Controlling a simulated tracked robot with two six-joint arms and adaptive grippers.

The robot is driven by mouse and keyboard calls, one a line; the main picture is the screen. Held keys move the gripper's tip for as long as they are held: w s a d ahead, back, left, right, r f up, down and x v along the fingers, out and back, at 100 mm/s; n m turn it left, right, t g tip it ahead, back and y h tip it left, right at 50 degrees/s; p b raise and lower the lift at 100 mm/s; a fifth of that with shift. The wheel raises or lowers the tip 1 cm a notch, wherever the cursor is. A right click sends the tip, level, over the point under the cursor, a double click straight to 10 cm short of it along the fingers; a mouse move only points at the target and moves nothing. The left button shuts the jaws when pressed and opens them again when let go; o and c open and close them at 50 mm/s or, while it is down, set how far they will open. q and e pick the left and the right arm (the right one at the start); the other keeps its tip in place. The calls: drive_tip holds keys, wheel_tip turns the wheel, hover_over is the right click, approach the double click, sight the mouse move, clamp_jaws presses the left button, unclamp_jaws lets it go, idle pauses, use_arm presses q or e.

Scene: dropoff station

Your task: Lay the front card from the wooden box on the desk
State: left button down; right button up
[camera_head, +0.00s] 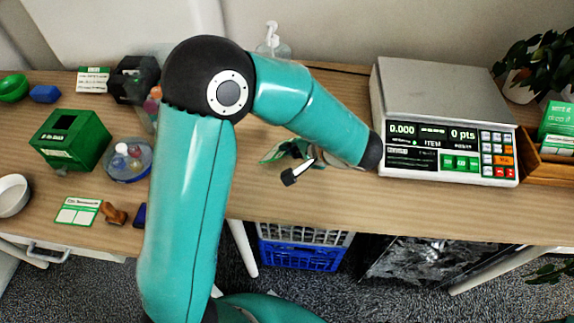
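The wooden box (549,177) stands at the right edge of the desk (330,205), partly cut off by the picture edge. Green and white cards (556,145) stand in it; the front one leans at the box's front. My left arm crosses the middle of the view, and my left gripper (288,165) is over the desk left of the scale, well away from the box. Its fingers are small and partly hidden by the wrist, so I cannot tell if it is open. My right gripper is not in view.
A scale with a keypad (445,110) stands between my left gripper and the box. A plant (540,65) is behind the box. On the left are a green box (70,139), a round dish (127,160), a flat card (78,211) and a stamp (114,214). Desk around my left gripper is clear.

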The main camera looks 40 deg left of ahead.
use_arm(q)
drive_tip(key=c, duration=1.5)
unclamp_jaws()
drive_tip(key=shift+p+v, duration=1.4)
drive_tip(key=shift+v, duration=2.65)
drive_tip(key=shift+r, duration=0.1)
drive_tip(key=r+p, duration=0.1)
drive_tip(key=r, duration=0.1)
drive_tip(key=d+r+p, duration=0.1)
drive_tip(key=r+p, duration=0.1)
drive_tip(key=r, duration=0.1)
drive_tip(key=d+r+p, duration=0.1)
drive_tip(key=r+p, duration=0.1)
drive_tip(key=shift+s+d+r, duration=0.1)
drive_tip(key=shift+s+r, duration=0.05)
drive_tip(key=shift+r, duration=0.2)
